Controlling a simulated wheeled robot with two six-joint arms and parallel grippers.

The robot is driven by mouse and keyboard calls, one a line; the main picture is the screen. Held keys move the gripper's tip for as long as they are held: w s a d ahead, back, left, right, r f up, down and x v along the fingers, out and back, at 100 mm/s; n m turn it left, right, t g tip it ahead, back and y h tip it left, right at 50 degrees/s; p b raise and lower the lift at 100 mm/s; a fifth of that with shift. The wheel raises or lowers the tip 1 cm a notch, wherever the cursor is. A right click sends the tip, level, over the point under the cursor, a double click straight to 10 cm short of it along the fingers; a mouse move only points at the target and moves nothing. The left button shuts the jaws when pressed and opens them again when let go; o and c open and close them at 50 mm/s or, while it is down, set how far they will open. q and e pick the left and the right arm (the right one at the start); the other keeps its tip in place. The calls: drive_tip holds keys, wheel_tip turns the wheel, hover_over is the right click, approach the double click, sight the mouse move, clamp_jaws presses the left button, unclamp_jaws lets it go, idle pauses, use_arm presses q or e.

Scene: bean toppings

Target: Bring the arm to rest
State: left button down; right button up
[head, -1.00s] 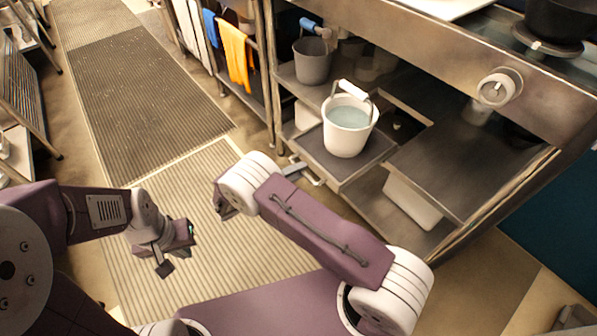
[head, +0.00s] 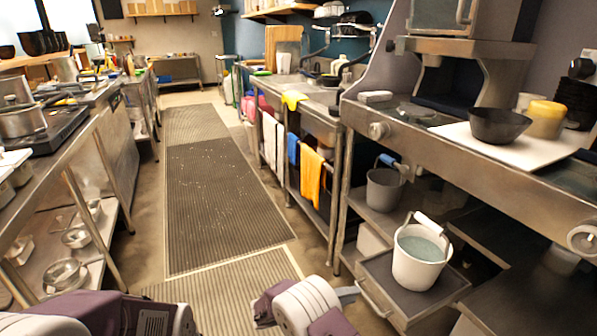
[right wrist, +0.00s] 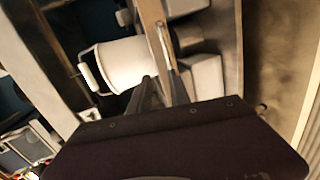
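My right arm's white wrist and purple gripper body (head: 267,303) show at the bottom middle of the head view, over the ribbed floor mat. The fingers are not clear there. In the right wrist view, two dark narrow fingers (right wrist: 163,88) show close together in front of the shelf unit; their gap is hard to judge. Nothing is seen held. Only purple and white links of my left arm show at the bottom left; its gripper is out of frame.
A white bucket of water (head: 420,256) stands on a pulled-out drawer (head: 432,298) at right, also seen in the right wrist view (right wrist: 117,64). A grey bucket (head: 383,190) sits behind. Counters flank the matted aisle (head: 215,190), which is clear ahead.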

drive_tip(key=s+d+r+m+g, duration=0.2)
drive_tip(key=d+r+m+g, duration=0.2)
drive_tip(key=d+r, duration=0.5)
drive_tip(key=s+d+m+g+y, duration=0.2)
drive_tip(key=s+d+y, duration=0.25)
drive_tip(key=s, duration=0.45)
drive_tip(key=s+a+f+n+t+y, duration=0.1)
drive_tip(key=s+a+f+y, duration=0.5)
drive_tip(key=s+a+y, duration=0.5)
wheel_tip(320, 180, up, 31)
drive_tip(key=w+a+n+t+p, duration=0.1)
drive_tip(key=p, duration=3)
drive_tip(key=shift+a+r+n+h, duration=0.2)
drive_tip(key=shift+a+n+h, duration=0.15)
drive_tip(key=shift+n, duration=0.05)
